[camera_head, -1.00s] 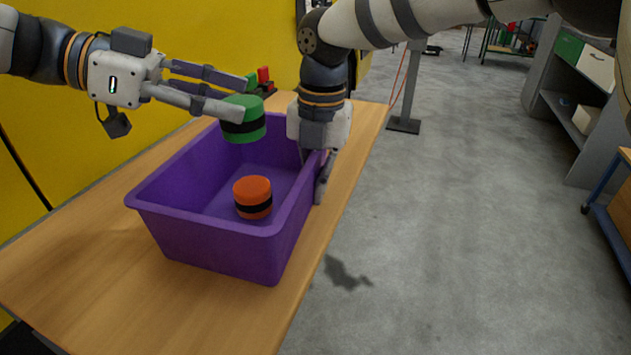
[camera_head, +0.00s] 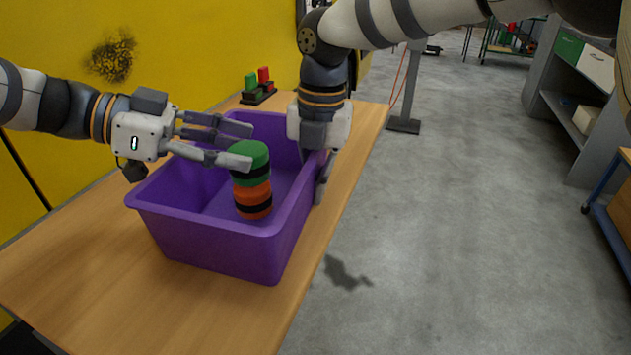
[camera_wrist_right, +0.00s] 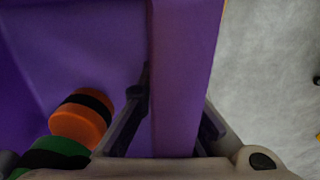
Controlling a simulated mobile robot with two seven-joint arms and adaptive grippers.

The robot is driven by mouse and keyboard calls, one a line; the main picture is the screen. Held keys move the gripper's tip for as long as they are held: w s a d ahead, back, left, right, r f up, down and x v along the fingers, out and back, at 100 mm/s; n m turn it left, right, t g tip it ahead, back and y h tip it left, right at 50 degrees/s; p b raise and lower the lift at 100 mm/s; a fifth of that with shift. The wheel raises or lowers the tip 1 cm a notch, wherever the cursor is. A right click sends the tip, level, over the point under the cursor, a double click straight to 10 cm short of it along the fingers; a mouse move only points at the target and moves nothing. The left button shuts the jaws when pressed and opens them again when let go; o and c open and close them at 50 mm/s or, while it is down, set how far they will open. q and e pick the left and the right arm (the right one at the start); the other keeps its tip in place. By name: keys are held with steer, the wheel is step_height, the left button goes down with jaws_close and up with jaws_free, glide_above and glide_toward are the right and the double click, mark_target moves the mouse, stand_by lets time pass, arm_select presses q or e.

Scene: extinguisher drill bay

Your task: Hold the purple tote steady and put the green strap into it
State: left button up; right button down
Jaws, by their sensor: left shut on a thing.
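The purple tote (camera_head: 205,241) stands on the wooden table. The green strap (camera_head: 252,155), a roll with a black band, is between the fingertips of my left gripper (camera_head: 250,148), which is shut on it. The strap is inside the tote's outline, directly above an orange roll (camera_head: 252,199) in the picture; I cannot tell if they touch. In the right wrist view the green strap (camera_wrist_right: 62,146) shows at the lower left beside the orange roll (camera_wrist_right: 80,122). My right gripper (camera_wrist_right: 178,125) has one finger on each side of the tote's wall (camera_wrist_right: 182,70) and is shut on it.
A small dark stand with a green and a red block (camera_head: 257,86) sits at the table's (camera_head: 60,290) far end. A yellow wall (camera_head: 200,40) runs along the left. The near table end is clear. Grey floor (camera_head: 450,230) is open to the right.

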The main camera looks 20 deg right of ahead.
arm_select(q)
steer(key=shift+f, duration=0.1)
steer(key=o, duration=1.4)
arm_select(e)
steer(key=shift+r, duration=0.1)
arm_select(q)
steer(key=v, duration=1.2)
arm_select(e)
steer(key=c, duration=1.7)
jaws_free()
